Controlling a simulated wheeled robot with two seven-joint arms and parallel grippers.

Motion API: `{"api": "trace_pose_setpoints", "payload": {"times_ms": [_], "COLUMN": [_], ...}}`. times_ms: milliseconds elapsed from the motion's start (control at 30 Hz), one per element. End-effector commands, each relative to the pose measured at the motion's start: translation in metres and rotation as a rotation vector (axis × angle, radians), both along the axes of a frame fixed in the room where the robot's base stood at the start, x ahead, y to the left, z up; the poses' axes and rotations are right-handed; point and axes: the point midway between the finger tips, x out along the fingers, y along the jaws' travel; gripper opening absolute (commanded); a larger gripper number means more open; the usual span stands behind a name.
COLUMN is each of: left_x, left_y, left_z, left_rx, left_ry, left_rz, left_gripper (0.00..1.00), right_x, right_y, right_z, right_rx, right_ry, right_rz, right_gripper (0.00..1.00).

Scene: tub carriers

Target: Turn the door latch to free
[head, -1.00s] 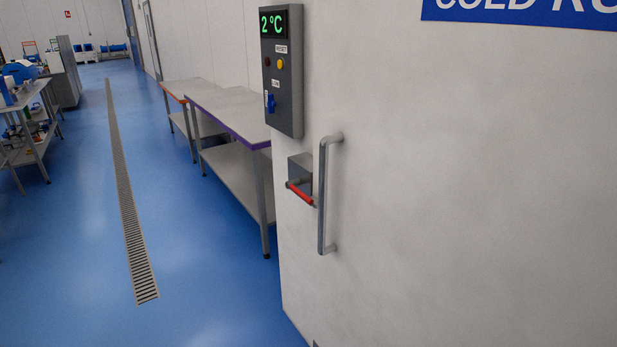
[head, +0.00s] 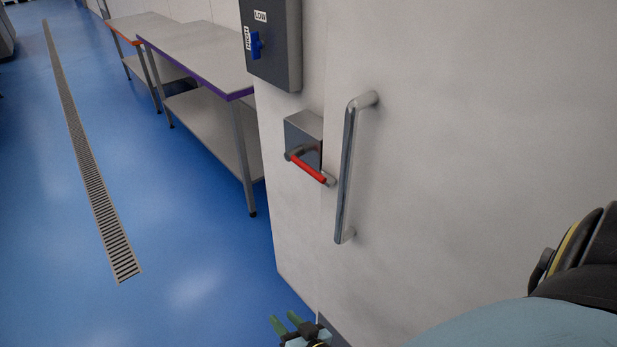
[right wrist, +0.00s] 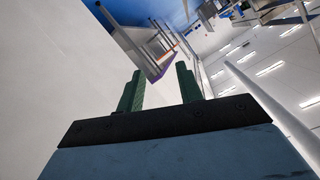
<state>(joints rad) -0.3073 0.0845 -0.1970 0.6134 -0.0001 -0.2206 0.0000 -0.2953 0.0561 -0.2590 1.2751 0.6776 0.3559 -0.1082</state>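The door latch (head: 308,166) has a red grip on a grey metal box (head: 304,134) at the left edge of the white cold room door (head: 480,130). The red grip slopes down to the right. A vertical metal pull handle (head: 347,175) stands just right of it. My right gripper (head: 285,324) is at the bottom of the head view, below the latch and apart from it. Its two green fingers (right wrist: 160,90) stand apart and empty in the right wrist view. The latch cannot be made out in that view. My left gripper is not in view.
A dark control box (head: 273,45) with a blue switch hangs above the latch. Steel tables (head: 200,55) stand along the wall to the left. The blue floor (head: 180,240) with a long drain grate (head: 85,165) is clear.

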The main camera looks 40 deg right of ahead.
Motion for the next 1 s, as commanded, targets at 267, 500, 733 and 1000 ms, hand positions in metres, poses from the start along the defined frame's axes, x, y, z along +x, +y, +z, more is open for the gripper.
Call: {"api": "trace_pose_setpoints", "payload": {"times_ms": [267,500,733,1000], "left_x": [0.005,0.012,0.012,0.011], "left_y": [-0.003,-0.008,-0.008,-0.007], "left_z": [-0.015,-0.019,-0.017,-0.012], "left_rx": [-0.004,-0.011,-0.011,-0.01], "left_ry": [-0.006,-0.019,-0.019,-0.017], "left_rz": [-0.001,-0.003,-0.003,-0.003], "left_gripper": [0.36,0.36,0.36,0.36], "right_x": [0.05,0.032,0.039,0.081], "right_y": [-0.05,-0.084,-0.098,-0.133], "right_z": [0.206,0.265,0.274,0.283], "right_rx": [0.478,0.74,0.783,0.778], "right_ry": [-0.568,-0.705,-0.72,-0.721], "right_rz": [-0.477,-0.714,-0.752,-0.749], "right_gripper": [0.36,0.36,0.36,0.36]}}
